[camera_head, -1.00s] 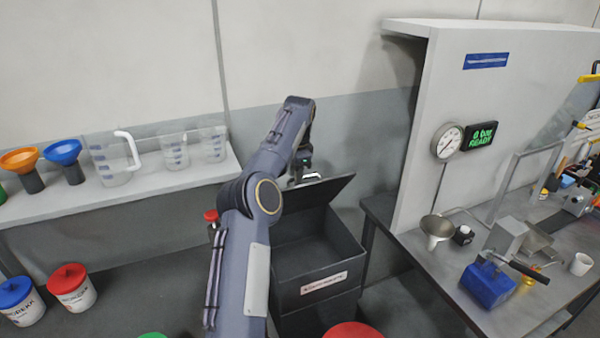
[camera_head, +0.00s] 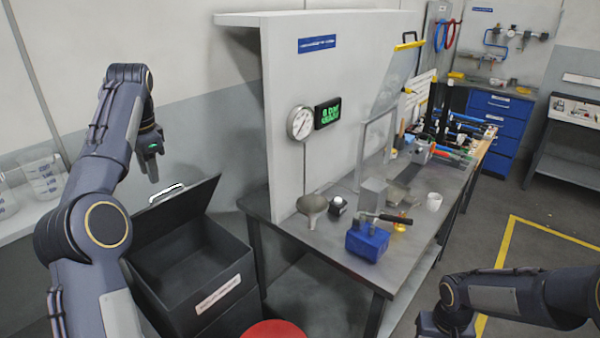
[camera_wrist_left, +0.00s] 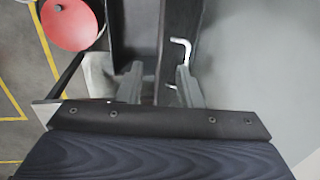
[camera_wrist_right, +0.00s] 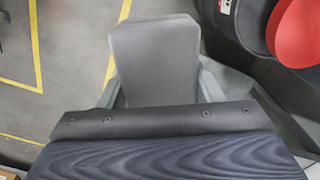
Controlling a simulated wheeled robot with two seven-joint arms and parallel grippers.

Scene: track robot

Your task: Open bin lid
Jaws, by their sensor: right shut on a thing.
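The dark bin (camera_head: 200,300) stands with its lid (camera_head: 180,222) raised and tilted back, so the inside shows. A pale handle (camera_head: 167,193) sits at the lid's upper edge. My left gripper (camera_head: 152,172) is just above and left of this handle in the head view. In the left wrist view, its fingers (camera_wrist_left: 158,85) are apart with nothing gripped between them, and the handle (camera_wrist_left: 182,50) lies beyond the right finger. My right gripper (camera_wrist_right: 157,88) is shut on a flat grey piece (camera_wrist_right: 155,55). Its fingertips are mostly hidden behind that piece.
A red round lid (camera_head: 275,330) is in front. Open floor (camera_head: 540,240) with yellow lines lies at right.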

